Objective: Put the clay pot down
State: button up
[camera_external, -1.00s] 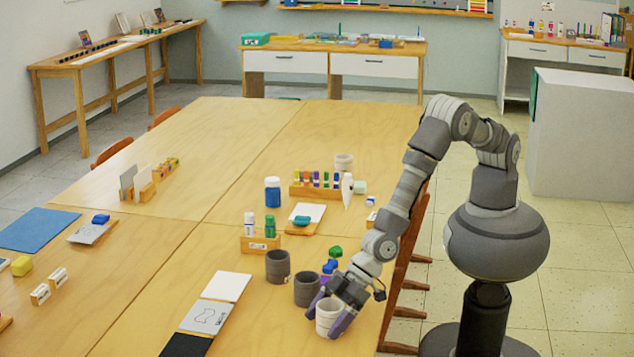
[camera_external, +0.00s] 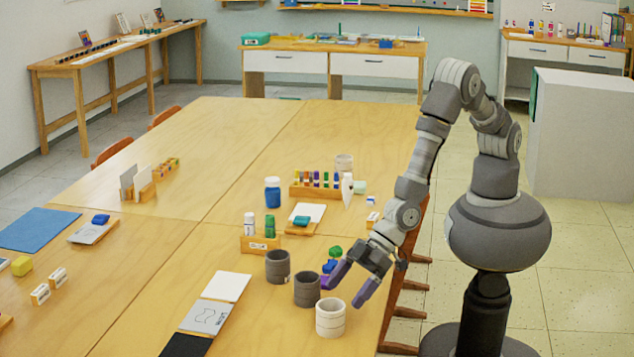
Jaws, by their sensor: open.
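A pale, ringed clay pot (camera_external: 330,318) stands upright on the wooden table (camera_external: 262,335) near its right edge. My gripper (camera_external: 346,289) is open and empty, above and behind the pot, with its two purple-grey fingers spread and apart from it. Two dark grey pots of similar shape stand close by: one (camera_external: 307,289) just behind and left of the pale pot, the other (camera_external: 278,266) farther left.
A wooden holder with bottles (camera_external: 260,243), a blue jar (camera_external: 272,192) and a marker rack (camera_external: 318,192) stand behind. White, grey and black sheets (camera_external: 227,286) lie left of the pots.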

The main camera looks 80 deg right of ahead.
jog(key=v, duration=0.3)
jog(key=shift+s+d+r+p, duration=0.15)
jog(key=shift+r+p, duration=0.05)
jog(key=shift+p, duration=0.15)
jog(key=w+d+r+m+t, duration=0.1)
jog(key=w+d+r, duration=0.2)
jog(key=w+r, duration=0.55)
jog(key=w+d+r+m+t, duration=0.1)
jog(key=w+d+r, duration=0.2)
jog(key=w+r, duration=0.55)
jog(key=w+d+r+m+t, duration=0.1)
jog(key=w+d+r, duration=0.1)
jog(key=d+r, duration=0.55)
jog(key=w+d+r+m+t, duration=0.15)
jog(key=d+r, duration=0.35)
jog(key=r, duration=0.6)
jog(key=d+r+m+t+h, duration=0.1)
jog(key=d+r+t+h, duration=0.1)
jog(key=d+r, duration=1.15)
jog(key=s+d+r+m+t+h, duration=0.1)
jog(key=s+d+r+h, duration=0.1)
jog(key=s+d+r, duration=0.4)
jog(key=s+d+r+m+t+h, duration=0.1)
jog(key=s+d+r+m+h, duration=0.1)
jog(key=s+d+r, duration=0.4)
jog(key=d+r, duration=0.5)
jog(key=d, duration=0.1)
jog(key=shift+s+d+r, duration=0.2)
jog(key=shift+s+r, duration=0.15)
jog(key=shift+s, duration=0.05)
